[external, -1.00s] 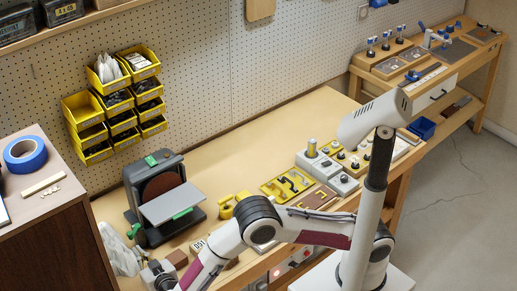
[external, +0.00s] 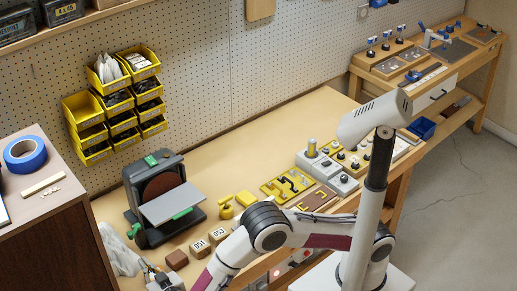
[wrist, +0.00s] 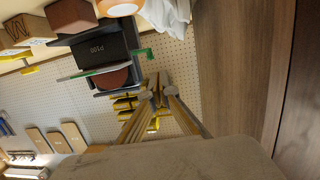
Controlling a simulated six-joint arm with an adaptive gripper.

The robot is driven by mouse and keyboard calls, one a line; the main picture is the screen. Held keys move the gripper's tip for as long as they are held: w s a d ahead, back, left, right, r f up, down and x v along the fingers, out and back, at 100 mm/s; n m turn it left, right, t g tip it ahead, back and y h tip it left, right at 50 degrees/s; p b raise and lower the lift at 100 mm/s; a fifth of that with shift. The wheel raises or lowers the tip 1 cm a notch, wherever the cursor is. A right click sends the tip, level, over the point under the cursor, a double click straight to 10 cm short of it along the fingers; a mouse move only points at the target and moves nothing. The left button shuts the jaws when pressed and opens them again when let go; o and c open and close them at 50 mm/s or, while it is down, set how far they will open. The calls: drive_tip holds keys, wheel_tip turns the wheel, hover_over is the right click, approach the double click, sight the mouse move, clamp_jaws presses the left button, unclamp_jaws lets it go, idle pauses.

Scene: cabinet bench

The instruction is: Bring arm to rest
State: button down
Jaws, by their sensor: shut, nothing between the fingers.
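My arm reaches from its base at the lower right across the front of the workbench (external: 255,150) in the external view. My gripper is low at the left, partly cut off by the bottom edge of that view. In the wrist view my gripper (wrist: 158,80) has its fingers together, with nothing held between them. It points past the bench toward the pegboard and is apart from the objects around it.
A disc sander (external: 160,195) stands at the bench's left end, with wooden blocks (external: 200,248) in front of it. A white bag (external: 118,250) is close to my gripper. A dark cabinet (external: 50,235) stands at left.

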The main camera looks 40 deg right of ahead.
drive_tip(key=shift+w+r, duration=0.1)
drive_tip(key=w+d+r+g+y, duration=0.1)
drive_tip(key=w+d+r+y, duration=0.1)
drive_tip(key=w+r, duration=0.4)
drive_tip(key=w+d+r+g+y, duration=0.1)
drive_tip(key=w+d+r+y, duration=0.25)
drive_tip(key=r, duration=0.35)
drive_tip(key=d+r+n+g+y, duration=0.2)
drive_tip(key=d+r, duration=0.7)
drive_tip(key=d, duration=0.3)
drive_tip(key=s+d+g+h, duration=0.1)
drive_tip(key=s+d, duration=0.4)
drive_tip(key=d, duration=0.3)
drive_tip(key=s+d+g+h, duration=0.1)
drive_tip(key=s+d+g, duration=0.1)
drive_tip(key=s+d, duration=0.55)
drive_tip(key=s+d+f+g+h, duration=0.1)
drive_tip(key=s+d+f+h, duration=0.1)
drive_tip(key=s+d, duration=0.6)
drive_tip(key=s+d+f+m+g+h, duration=0.1)
drive_tip(key=s+d+f, duration=0.3)
drive_tip(key=s+d, duration=0.4)
drive_tip(key=shift+s+d+f+g+h, duration=0.3)
drive_tip(key=shift+d+g+h, duration=0.45)
drive_tip(key=shift+d, duration=0.5)
